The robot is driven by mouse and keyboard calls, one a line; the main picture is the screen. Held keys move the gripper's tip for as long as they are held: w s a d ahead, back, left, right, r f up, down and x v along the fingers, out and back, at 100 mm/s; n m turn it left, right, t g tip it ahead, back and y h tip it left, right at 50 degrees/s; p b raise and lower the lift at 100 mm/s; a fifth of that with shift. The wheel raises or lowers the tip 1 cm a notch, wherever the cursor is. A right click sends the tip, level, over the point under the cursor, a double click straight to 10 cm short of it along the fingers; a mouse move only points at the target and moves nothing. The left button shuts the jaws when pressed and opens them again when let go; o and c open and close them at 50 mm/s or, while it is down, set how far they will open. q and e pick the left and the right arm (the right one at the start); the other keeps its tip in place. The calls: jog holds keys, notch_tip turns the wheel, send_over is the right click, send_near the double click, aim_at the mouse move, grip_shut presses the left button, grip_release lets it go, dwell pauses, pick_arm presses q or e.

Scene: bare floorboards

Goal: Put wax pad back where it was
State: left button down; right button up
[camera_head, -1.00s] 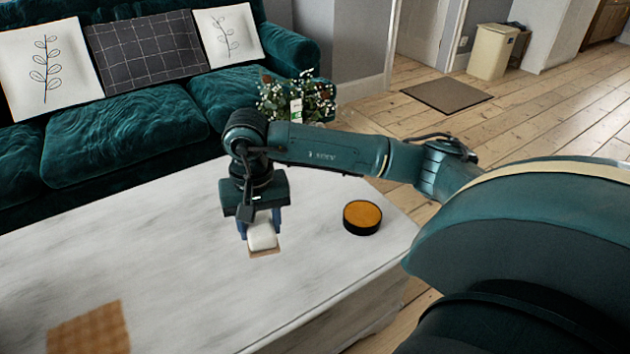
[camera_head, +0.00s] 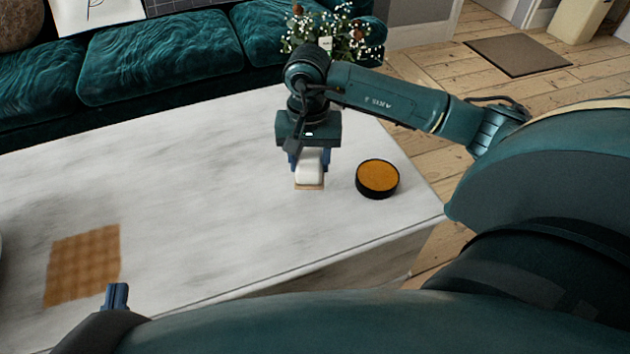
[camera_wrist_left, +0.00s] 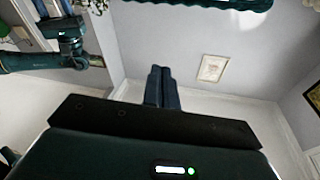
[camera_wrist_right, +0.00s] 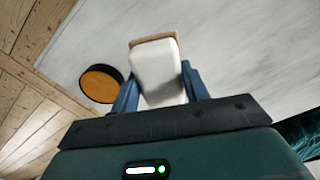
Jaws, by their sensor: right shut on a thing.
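The wax pad (camera_head: 309,167) looks like a white block with a thin tan base. My right gripper (camera_head: 308,160) is shut on its white part, holding it tan side down over the right part of the table. Whether the base touches the tabletop I cannot tell. The right wrist view shows the pad (camera_wrist_right: 158,75) between the blue fingers. A round black tin with an orange top (camera_head: 377,177) sits just right of the pad, apart from it. My left gripper (camera_head: 117,296) is shut and empty near the table's front left; the left wrist view shows its fingers together (camera_wrist_left: 162,85).
The white marble-look table (camera_head: 210,190) has clear room in the middle. A brown checked cloth-like square (camera_head: 83,265) lies at its left. A green sofa (camera_head: 170,55) and a flowering plant (camera_head: 335,40) stand behind the table. A floor mat (camera_head: 517,55) lies beyond.

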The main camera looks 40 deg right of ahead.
notch_tip(320, 180, down, 5)
jog(key=shift+f+b, duration=0.1)
jog(key=shift+b, duration=0.6)
jog(key=shift+f, duration=0.45)
notch_tip(320, 180, down, 3)
jog(key=shift+f+b, duration=0.15)
jog(key=shift+b, duration=0.55)
jog(key=shift+f, duration=0.15)
jog(key=o, duration=0.9)
pick_arm(q)
jog(key=shift+w+d+r+n+h, duration=0.1)
jog(key=shift+w+d+n+h, duration=0.1)
jog(key=shift+d+n+h, duration=0.15)
jog(key=shift+a, duration=0.1)
